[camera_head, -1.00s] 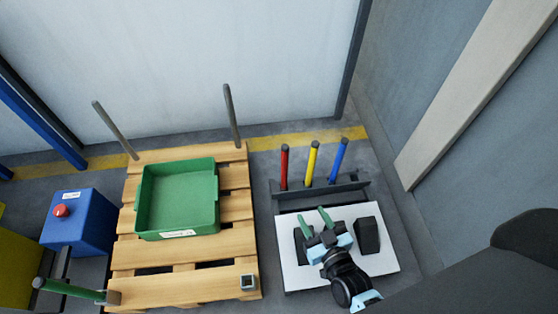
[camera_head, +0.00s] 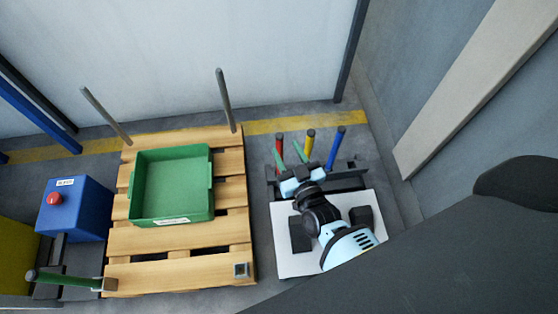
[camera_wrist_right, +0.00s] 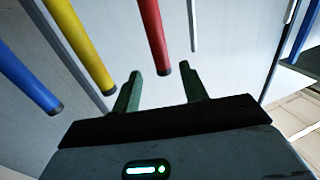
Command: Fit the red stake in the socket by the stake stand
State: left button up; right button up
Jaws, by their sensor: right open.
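The red stake (camera_head: 279,141) stands in the dark stake stand (camera_head: 350,181), left of the yellow stake (camera_head: 310,140) and blue stake (camera_head: 336,146). My right gripper (camera_head: 289,153) is open, with its green fingers pointing at the red stake. In the right wrist view the red stake (camera_wrist_right: 152,32) shows between the directions of the two open fingers (camera_wrist_right: 160,88); contact cannot be told. A small square metal socket (camera_head: 241,270) sits at the pallet's front right corner and looks empty. My left gripper is out of view.
The wooden pallet (camera_head: 180,241) carries a green bin (camera_head: 172,185). Grey posts rise at its back corners and a green post (camera_head: 62,281) at its front left. A white board (camera_head: 297,265) with dark blocks lies under my right arm. A wall is behind.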

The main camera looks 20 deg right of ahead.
aim_at(281, 143)
jog(key=shift+w+a+f+b, duration=0.1)
jog(key=shift+w+b, duration=0.5)
jog(key=shift+w, duration=0.6)
jog(key=shift+w+f+b, duration=0.1)
jog(key=shift+w+b, duration=0.5)
jog(key=shift+w, duration=0.85)
jog(key=shift+r, duration=0.1)
grip_shut()
